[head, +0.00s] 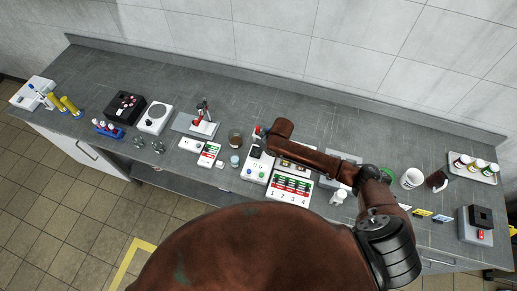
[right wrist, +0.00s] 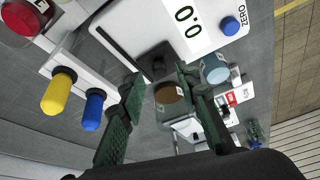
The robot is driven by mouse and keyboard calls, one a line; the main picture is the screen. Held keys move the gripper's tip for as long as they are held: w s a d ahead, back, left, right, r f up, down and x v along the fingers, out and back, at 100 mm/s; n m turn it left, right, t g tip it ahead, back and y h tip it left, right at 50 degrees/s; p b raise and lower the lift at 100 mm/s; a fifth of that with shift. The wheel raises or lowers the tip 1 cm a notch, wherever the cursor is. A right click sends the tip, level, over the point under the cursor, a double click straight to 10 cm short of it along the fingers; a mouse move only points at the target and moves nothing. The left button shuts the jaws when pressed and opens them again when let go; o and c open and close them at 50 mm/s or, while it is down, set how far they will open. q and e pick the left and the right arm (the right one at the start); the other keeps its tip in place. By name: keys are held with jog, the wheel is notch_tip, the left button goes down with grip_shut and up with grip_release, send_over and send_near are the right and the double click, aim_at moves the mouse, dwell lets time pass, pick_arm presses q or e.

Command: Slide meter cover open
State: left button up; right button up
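A small dark block (right wrist: 155,60) at the meter's edge may be the cover's grip; I cannot tell whether the cover is open. My right gripper (right wrist: 160,80) is open, its green-black fingers on either side of that block, with no clear contact visible. In the head view, a white panel (head: 254,176) that appears to be the meter lies beside my right arm's end, and the fingers are mostly hidden there. My left gripper is out of view.
A yellow knob (right wrist: 58,92), a blue knob (right wrist: 94,108) and a red-topped button (right wrist: 20,20) stand close to my right gripper. The rear worktop (head: 160,75) is clear.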

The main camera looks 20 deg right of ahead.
jog(key=shift+w+a+f, duration=0.15)
jog(key=shift+w+f, duration=0.05)
jog(key=shift+f, duration=0.6)
jog(key=shift+w+f, duration=0.1)
jog(key=shift+f, duration=0.15)
jog(key=c, duration=0.6)
grip_shut()
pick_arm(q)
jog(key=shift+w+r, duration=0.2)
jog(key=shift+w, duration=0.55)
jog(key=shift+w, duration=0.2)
pick_arm(e)
jog(key=shift+a, duration=0.1)
